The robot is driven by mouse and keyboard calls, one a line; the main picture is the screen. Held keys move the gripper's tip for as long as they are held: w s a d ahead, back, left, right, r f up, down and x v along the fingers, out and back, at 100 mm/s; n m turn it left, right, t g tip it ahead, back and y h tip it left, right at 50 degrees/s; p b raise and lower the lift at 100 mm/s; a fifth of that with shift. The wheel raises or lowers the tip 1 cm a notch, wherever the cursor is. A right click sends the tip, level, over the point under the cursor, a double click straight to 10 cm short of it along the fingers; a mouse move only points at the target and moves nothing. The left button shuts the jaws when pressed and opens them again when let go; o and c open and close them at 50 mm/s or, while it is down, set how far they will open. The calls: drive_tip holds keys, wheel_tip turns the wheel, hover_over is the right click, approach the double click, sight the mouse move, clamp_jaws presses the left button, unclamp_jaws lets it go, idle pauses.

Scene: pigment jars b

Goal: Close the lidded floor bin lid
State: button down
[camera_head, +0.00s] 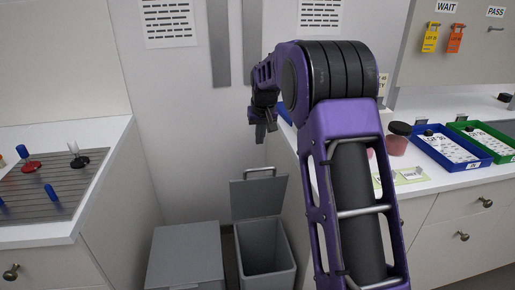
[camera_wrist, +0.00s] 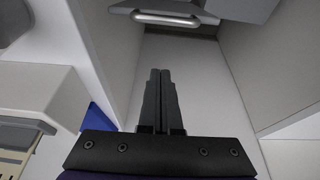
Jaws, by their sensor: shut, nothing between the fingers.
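The grey lidded floor bin (camera_head: 265,277) stands on the floor in the gap between the two counters, and I see into its open mouth. Its lid (camera_head: 258,198) stands up at the back edge, with a pale bar handle (camera_head: 260,171) on top. In the wrist view the handle (camera_wrist: 165,19) shows at the top, beyond my fingertips and apart from them. My gripper (camera_head: 261,134) is above the raised lid, in front of the back wall, with nothing held. In the wrist view my gripper (camera_wrist: 160,72) has its two fingers together.
A second grey box (camera_head: 185,250) with a closed top stands left of the bin. The left counter (camera_head: 105,150) carries a rack with coloured-handled tools. The right counter (camera_head: 455,184) carries a dark-lidded jar (camera_head: 398,140), a blue tray (camera_head: 468,163) and a green tray (camera_head: 498,150).

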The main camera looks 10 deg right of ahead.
wheel_tip(320, 180, down, 8)
drive_tip(key=shift+w+f+b, duration=0.1)
drive_tip(key=shift+f+b, duration=0.1)
drive_tip(key=shift+b, duration=0.5)
drive_tip(key=shift+s, duration=0.55)
drive_tip(key=shift+s, duration=0.1)
